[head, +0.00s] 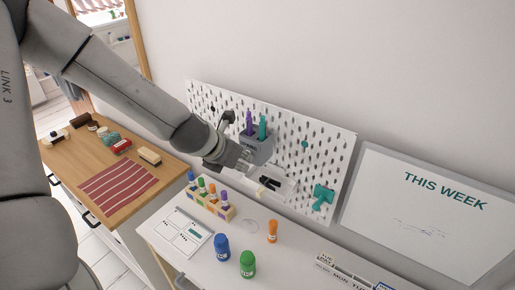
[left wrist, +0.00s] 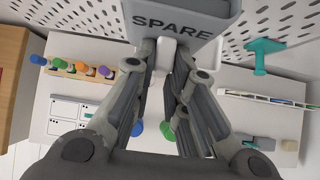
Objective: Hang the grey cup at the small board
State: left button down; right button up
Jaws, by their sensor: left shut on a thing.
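The grey cup (head: 261,151) is in front of the white pegboard (head: 325,135), with a purple and a teal marker standing in it. In the left wrist view the cup (left wrist: 190,20) shows the word SPARE, and the board's slots (left wrist: 285,25) are close behind it. My left gripper (head: 244,163) is shut on the cup at its front, below the lettering; its fingers close on a pale tab in the left wrist view (left wrist: 166,52). The cup's back is hidden, so I cannot tell whether it touches the board. My right gripper is not in view.
A teal hook (head: 322,197) and a white shelf (head: 284,189) are on the board. A whiteboard (head: 420,215) stands right.

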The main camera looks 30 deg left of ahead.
pick_arm(q)
jog(key=shift+s, duration=0.3)
dwell(0.4)
jog(key=s, duration=0.6)
jog(key=shift+s+a, duration=0.3)
jog(key=shift+s, duration=0.05)
dwell(0.8)
jog(key=shift+a, duration=0.1)
dwell(0.4)
